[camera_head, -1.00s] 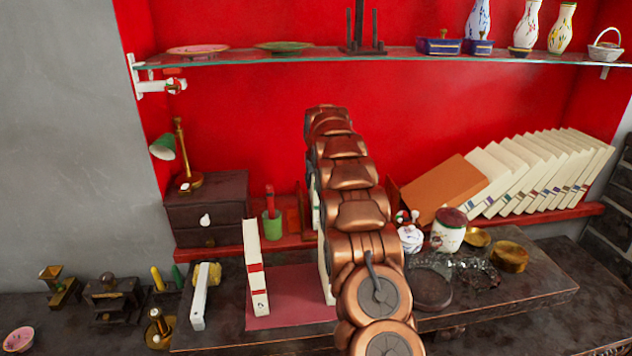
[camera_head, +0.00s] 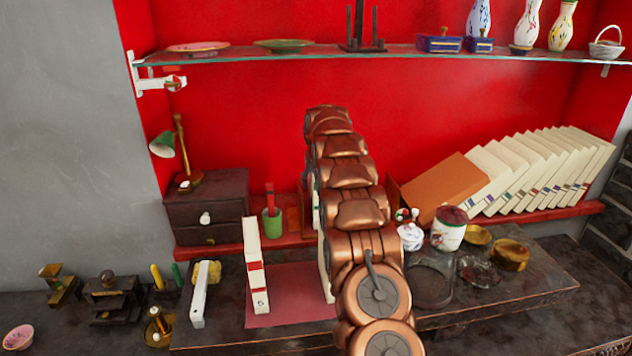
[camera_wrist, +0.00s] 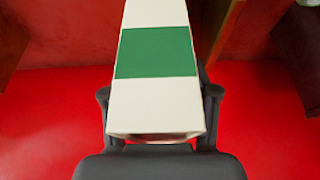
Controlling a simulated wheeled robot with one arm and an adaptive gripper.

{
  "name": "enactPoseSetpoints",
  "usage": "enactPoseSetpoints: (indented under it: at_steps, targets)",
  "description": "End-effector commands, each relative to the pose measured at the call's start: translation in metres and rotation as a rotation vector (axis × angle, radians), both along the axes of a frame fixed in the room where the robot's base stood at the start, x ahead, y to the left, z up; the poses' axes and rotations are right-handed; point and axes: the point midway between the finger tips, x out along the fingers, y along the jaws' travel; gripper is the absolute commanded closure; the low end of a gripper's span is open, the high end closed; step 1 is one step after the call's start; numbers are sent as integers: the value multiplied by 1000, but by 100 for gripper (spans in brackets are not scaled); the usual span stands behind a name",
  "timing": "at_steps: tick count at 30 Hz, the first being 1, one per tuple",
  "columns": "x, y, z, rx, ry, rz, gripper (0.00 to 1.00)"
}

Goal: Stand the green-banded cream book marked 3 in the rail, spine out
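In the wrist view the cream book (camera_wrist: 156,110) with a broad green band fills the middle. The fingers of my gripper (camera_wrist: 158,100) press on both its sides, close to its near end. I see no number on the part of the book that shows. In the head view my arm hides the gripper and most of the book; a thin cream strip (camera_head: 316,212) shows at the arm's left edge. The red back ledge (camera_head: 284,242) has brown wooden uprights near the arm; the space between them is mostly hidden behind the arm.
A red-banded cream book (camera_head: 255,270) stands left of my arm by a dark red mat (camera_head: 290,295). A green cup (camera_head: 271,226) stands behind it. Right of my arm are an orange-brown book (camera_head: 445,188), leaning cream books (camera_head: 545,170) and a lidded jar (camera_head: 448,232).

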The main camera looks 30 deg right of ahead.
Motion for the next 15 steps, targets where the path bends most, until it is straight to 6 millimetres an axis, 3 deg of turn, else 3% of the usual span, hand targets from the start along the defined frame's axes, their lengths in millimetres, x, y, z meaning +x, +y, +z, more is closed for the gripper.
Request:
enactPoseSetpoints:
  at_steps: [15]
  targets:
    - [-3,2,8,0,0,0,36]
